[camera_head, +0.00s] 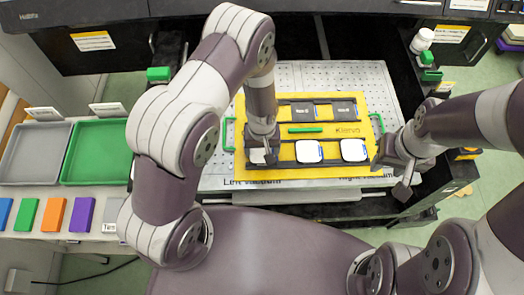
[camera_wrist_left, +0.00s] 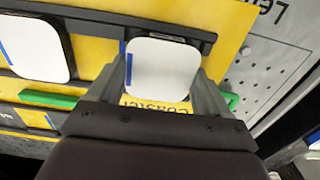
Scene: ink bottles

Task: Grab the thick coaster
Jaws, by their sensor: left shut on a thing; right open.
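A white rounded-square coaster (camera_wrist_left: 164,66) sits at a dark slot of the yellow board, with the printed word "Coaster" beside it. It is partly hidden in the head view (camera_head: 257,156). My left gripper (camera_head: 262,150) points down over it at the board's front left. In the left wrist view the fingers of my left gripper (camera_wrist_left: 163,80) are closed on its two sides. Two similar white coasters, one in the middle (camera_head: 308,151) and one at the right (camera_head: 354,150), sit in the same row. My right gripper (camera_head: 397,172) is open and empty at the board's right edge.
The yellow board (camera_head: 371,101) lies on a perforated grey plate (camera_head: 300,73) with green handles at its sides. A green bar (camera_head: 305,129) lies mid-board. Grey (camera_head: 38,151) and green (camera_head: 97,150) trays stand at left. A white bottle (camera_head: 422,40) stands at back right.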

